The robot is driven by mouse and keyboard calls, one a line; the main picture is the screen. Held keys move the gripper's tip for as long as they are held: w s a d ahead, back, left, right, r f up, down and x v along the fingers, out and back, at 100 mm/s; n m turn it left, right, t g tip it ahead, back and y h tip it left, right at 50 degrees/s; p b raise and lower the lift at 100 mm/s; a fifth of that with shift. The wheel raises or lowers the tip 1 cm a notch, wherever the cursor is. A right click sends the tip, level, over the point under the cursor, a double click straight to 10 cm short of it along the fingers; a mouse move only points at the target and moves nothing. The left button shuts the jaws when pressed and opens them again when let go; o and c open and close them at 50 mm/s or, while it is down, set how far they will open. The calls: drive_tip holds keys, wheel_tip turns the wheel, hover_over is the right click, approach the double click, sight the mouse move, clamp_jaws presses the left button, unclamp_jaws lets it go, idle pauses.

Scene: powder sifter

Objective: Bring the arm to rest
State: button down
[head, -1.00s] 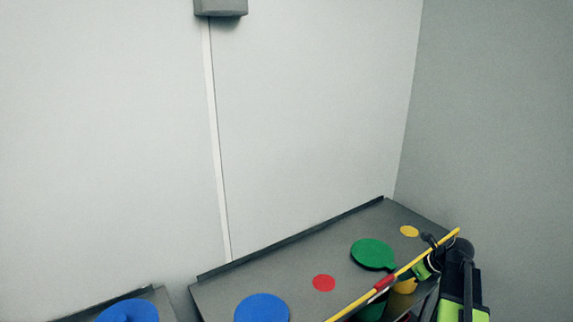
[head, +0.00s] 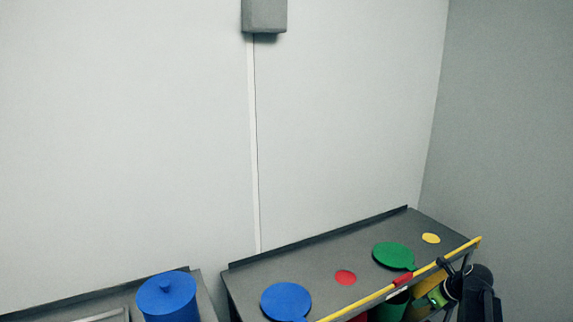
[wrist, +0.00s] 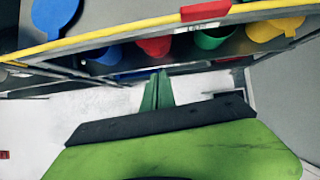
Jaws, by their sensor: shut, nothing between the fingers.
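My gripper (wrist: 158,80) shows in the wrist view as two thin green fingers, pressed together and empty. They point toward the front of the grey bench (head: 320,250), and I see no contact with it. In the head view my black and green arm is at the lower right, by the bench's front right end. It partly hides what is behind it, and the fingertips cannot be made out there.
A yellow bar (head: 445,262) with a red section (head: 403,280) runs along the bench front. Blue (head: 286,301), red (head: 345,277), green (head: 393,255) and yellow (head: 431,238) discs lie on top. Coloured containers sit below. A blue lidded canister (head: 167,297) stands left.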

drive_tip(key=s+a+f+n+g+b, duration=0.3)
drive_tip(key=a+f+n+b, duration=0.6)
drive_tip(key=a+f+b, duration=1.35)
drive_tip(key=s+a+f+n+g+h, duration=0.2)
drive_tip(key=s+a+f+n, duration=0.1)
drive_tip(key=s+a+n, duration=0.5)
drive_tip(key=d+n, duration=0.1)
drive_tip(key=n, duration=0.3)
drive_tip(key=s+d+n+h+p, duration=0.1)
drive_tip(key=d+n, duration=0.1)
drive_tip(key=n, duration=0.2)
drive_tip(key=d+n, duration=0.1)
drive_tip(key=n, duration=0.3)
drive_tip(key=shift+s+d+n+g+p, duration=0.3)
drive_tip(key=shift+p, duration=0.05)
